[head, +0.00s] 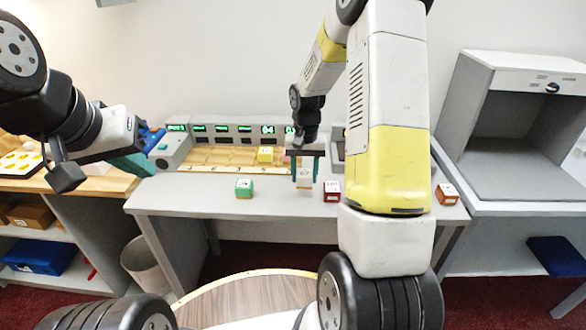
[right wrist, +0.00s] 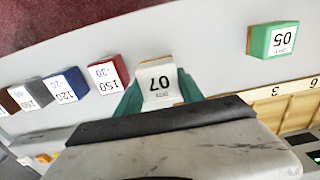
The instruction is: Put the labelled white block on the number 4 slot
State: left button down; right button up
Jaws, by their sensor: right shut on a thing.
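The white block (head: 304,182), labelled 07, shows upside down in the right wrist view (right wrist: 160,84). My right gripper (head: 305,172) is shut on it, with a teal finger on each side. It holds the block in front of the wooden slot rack (head: 215,157). The rack's front strip (right wrist: 265,95) carries small numbers; I cannot make out which one marks slot 4 in the head view. A yellow block (head: 265,154) sits in the rack. My left gripper (head: 148,152) is at the left end of the counter, apart from the block; its finger gap is unclear.
Another red block (head: 447,194) is further right. Lit green displays line the back of the rack. A grey open cabinet (head: 515,185) stands right.

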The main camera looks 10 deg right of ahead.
aim_at(304, 182)
jog(key=shift+w+d, duration=0.1)
jog(key=shift+w, duration=0.2)
jog(key=shift+w+d+f, duration=0.1)
jog(key=shift+w+f, duration=0.1)
jog(key=shift+f, duration=1.6)
jog(key=o, duration=1.3)
jog(key=shift+f, duration=0.15)
jog(key=shift+o, duration=0.2)
